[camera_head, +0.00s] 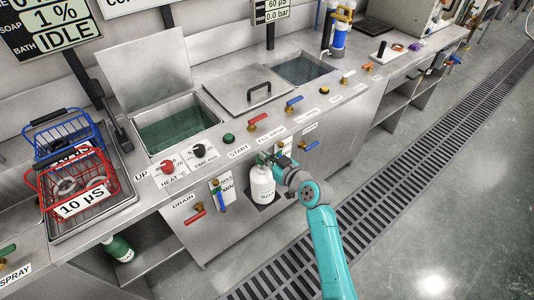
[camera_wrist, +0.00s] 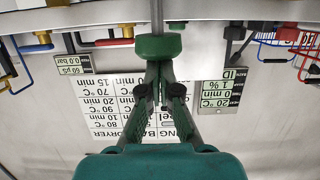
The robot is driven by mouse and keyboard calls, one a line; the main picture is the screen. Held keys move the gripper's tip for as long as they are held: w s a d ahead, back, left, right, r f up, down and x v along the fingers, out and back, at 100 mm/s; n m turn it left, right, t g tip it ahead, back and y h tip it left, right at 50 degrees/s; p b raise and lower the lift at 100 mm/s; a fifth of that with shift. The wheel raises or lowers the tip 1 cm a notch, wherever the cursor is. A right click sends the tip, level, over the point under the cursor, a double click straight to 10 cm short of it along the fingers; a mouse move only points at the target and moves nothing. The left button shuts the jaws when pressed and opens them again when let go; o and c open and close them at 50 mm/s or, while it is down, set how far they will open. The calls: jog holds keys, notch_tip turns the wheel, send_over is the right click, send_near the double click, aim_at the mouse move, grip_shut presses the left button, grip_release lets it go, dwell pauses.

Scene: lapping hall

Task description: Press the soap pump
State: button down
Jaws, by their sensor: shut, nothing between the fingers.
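The soap pump is a white bottle (camera_head: 262,186) with a dark green top, standing upright in a holder on the front of the steel bench. My gripper (camera_head: 272,159) is at the bottle's top, coming in from the right. In the wrist view my gripper (camera_wrist: 158,72) is shut and empty, its green fingers brought together. A dark green pump head (camera_wrist: 158,45) shows right at the fingertips; I cannot tell whether they touch it. The bottle's body is hidden in the wrist view, and my gripper covers part of the top in the head view.
Red drain handle (camera_head: 195,216) and blue-handled valve (camera_head: 218,196) are left of the bottle. Knobs and levers line the bench edge above. Red and blue baskets (camera_head: 75,190) stand at the far left. The floor to the right, with its grating (camera_head: 400,190), is clear.

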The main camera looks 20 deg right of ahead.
jog(key=shift+f, duration=0.1)
jog(key=shift+f, duration=1.4)
